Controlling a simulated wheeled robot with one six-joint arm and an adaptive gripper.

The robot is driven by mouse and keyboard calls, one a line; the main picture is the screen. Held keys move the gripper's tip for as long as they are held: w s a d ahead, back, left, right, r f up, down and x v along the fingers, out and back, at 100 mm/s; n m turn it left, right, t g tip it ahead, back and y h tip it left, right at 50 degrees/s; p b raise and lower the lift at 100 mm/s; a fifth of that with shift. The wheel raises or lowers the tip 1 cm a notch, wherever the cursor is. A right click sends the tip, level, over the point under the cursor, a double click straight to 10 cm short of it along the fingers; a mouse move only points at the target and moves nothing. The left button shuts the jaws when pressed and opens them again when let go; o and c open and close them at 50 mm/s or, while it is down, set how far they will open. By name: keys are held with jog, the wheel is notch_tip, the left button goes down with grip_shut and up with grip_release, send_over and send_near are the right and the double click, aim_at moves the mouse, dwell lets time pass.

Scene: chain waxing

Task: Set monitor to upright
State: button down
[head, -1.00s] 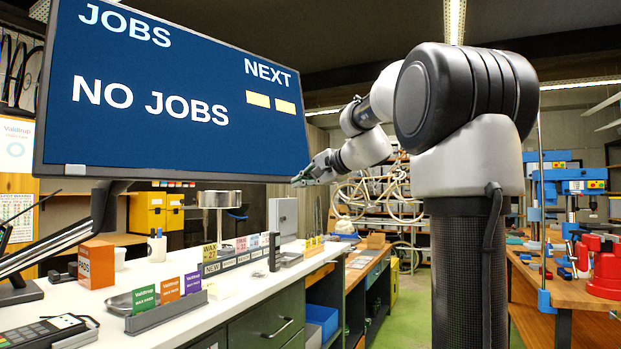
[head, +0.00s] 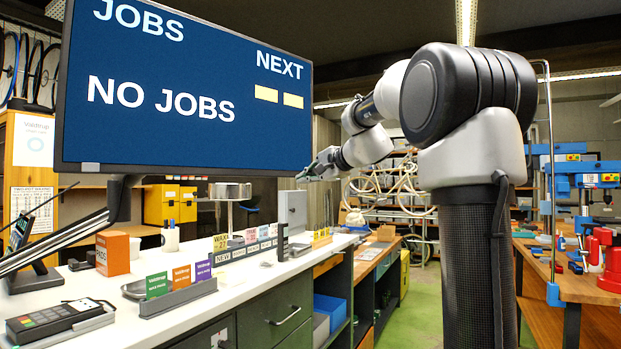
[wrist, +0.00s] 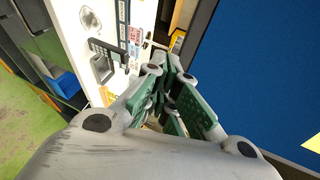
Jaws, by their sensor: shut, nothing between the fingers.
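The monitor (head: 190,130) is a large dark-framed screen at the upper left of the head view. Its blue display reads "JOBS", "NEXT" and "NO JOBS", with two small cream boxes. It is carried on an arm (head: 60,243) over the white counter. In the head view its frame looks tilted. My gripper (head: 308,173) is at the monitor's lower right corner; I cannot tell whether it touches. In the wrist view the blue screen (wrist: 262,70) fills the right side, beside my gripper (wrist: 168,72). Its green-padded fingers are shut with nothing held.
Under the monitor the white counter (head: 200,318) holds a card rack (head: 178,300), an orange box (head: 112,253), a payment terminal (head: 52,322) and a round metal stand (head: 230,190). At right, a wooden bench (head: 570,285) carries blue and red tools. Green floor (head: 405,315) lies between.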

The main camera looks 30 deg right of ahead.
jog(key=s+d, duration=0.3)
jog(key=s, duration=0.7)
jog(key=shift+s+d, duration=0.15)
jog(key=s+d+f+n+g+h, duration=0.1)
jog(key=s+f+n+g, duration=0.1)
jog(key=s+f, duration=0.35)
jog(key=s+f+n+g+h, duration=0.1)
jog(key=s+f+n+g, duration=0.15)
jog(key=f, duration=0.65)
jog(key=s+a+f+n+g+h, duration=0.1)
jog(key=s+f+n, duration=0.4)
jog(key=s, duration=0.5)
jog(key=s+a+f+n+g+h, duration=0.1)
jog(key=s+a+f+n+g, duration=0.3)
jog(key=s+f, duration=0.5)
jog(key=shift+s+a+n, duration=0.45)
jog(key=shift+s+a, duration=0.25)
jog(key=shift+s, duration=0.55)
